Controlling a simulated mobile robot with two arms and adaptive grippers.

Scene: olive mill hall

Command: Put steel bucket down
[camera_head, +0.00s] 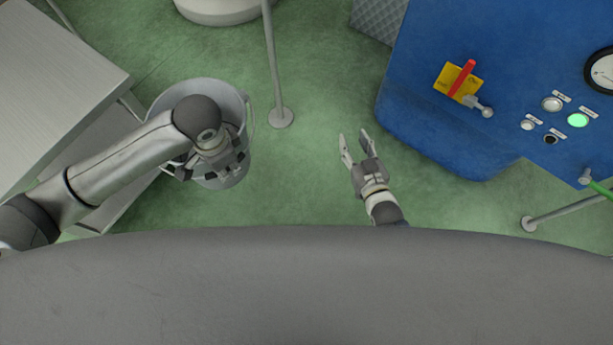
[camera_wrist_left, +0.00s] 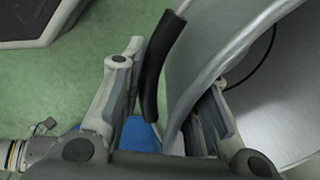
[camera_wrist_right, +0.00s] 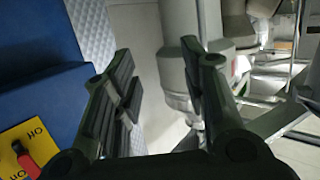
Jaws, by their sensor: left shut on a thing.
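The steel bucket (camera_head: 232,101) is below my left arm in the head view, beside the steel table; the arm covers part of its mouth. My left gripper (camera_head: 220,166) is at the bucket's near side. In the left wrist view, the bucket's wall (camera_wrist_left: 205,52) and rim pass between the fingers (camera_wrist_left: 165,115), with a black handle grip (camera_wrist_left: 160,62) close by. The gripper is shut on the bucket. Whether the bucket's base touches the floor is hidden. My right gripper (camera_head: 357,150) is open and empty above the floor, right of the bucket.
A steel table (camera_head: 60,70) stands at the left. A thin post with a round foot (camera_head: 281,118) stands just right of the bucket. A blue machine panel (camera_head: 430,130) with a red lever and buttons fills the right. Green floor (camera_head: 300,180) between them is clear.

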